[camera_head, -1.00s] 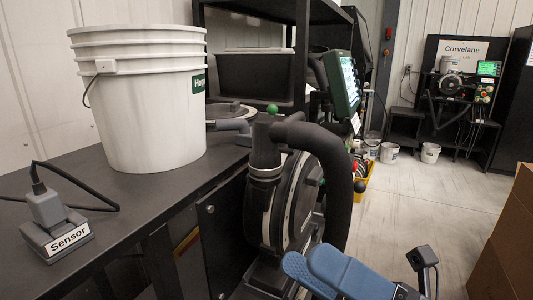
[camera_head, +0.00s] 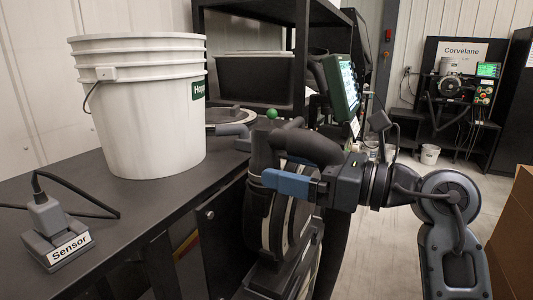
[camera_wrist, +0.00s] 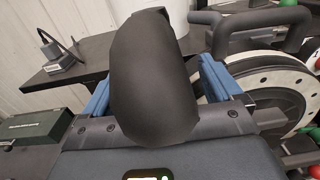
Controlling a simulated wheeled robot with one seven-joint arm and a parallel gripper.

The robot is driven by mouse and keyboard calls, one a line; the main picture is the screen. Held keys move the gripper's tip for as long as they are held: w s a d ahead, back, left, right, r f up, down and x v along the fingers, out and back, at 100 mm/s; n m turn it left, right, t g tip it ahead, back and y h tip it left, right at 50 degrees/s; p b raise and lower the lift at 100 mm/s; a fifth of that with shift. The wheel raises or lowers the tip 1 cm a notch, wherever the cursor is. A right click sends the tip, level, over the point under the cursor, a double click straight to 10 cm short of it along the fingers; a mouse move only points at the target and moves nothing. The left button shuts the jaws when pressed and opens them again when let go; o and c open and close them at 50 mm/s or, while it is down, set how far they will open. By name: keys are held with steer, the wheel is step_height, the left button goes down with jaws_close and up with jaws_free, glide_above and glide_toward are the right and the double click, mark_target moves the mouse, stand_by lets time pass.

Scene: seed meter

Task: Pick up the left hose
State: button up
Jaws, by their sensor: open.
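A thick black hose (camera_head: 318,148) arches over the seed meter (camera_head: 258,222), a dark upright disc with a pale rim. In the wrist view the near hose (camera_wrist: 155,75) stands large between my two blue fingers, with small gaps on each side. I take it as the left hose. A second dark hose (camera_wrist: 258,22) curves at the upper right, above a white-rimmed disc (camera_wrist: 240,68). My gripper (camera_head: 268,180) is open around the near hose and reaches in from the right. In the head view my gripper and wrist hide the hose's lower right part.
A white bucket (camera_head: 150,110) and the grey Sensor block (camera_head: 58,240) with its cable stand on the dark bench (camera_head: 120,215). A tilted screen (camera_head: 341,88) is behind the meter. A brown box (camera_head: 512,240) is at right. Floor between is open.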

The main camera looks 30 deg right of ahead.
mark_target(268, 128)
steer(key=shift+p+x, duration=0.45)
steer(key=shift+x, duration=1.85)
steer(key=shift+a+f, duration=0.1)
steer(key=shift+f, duration=0.05)
steer(key=c, duration=1.2)
steer(key=shift+c, duration=0.2)
step_height(268, 128, up, 2)
steer(key=shift+r+p, duration=0.15)
steer(key=shift+p, duration=1.05)
step_height(268, 128, up, 5)
steer(key=shift+p, duration=0.5)
steer(key=v, duration=1.8)
steer(key=shift+r, duration=2.9)
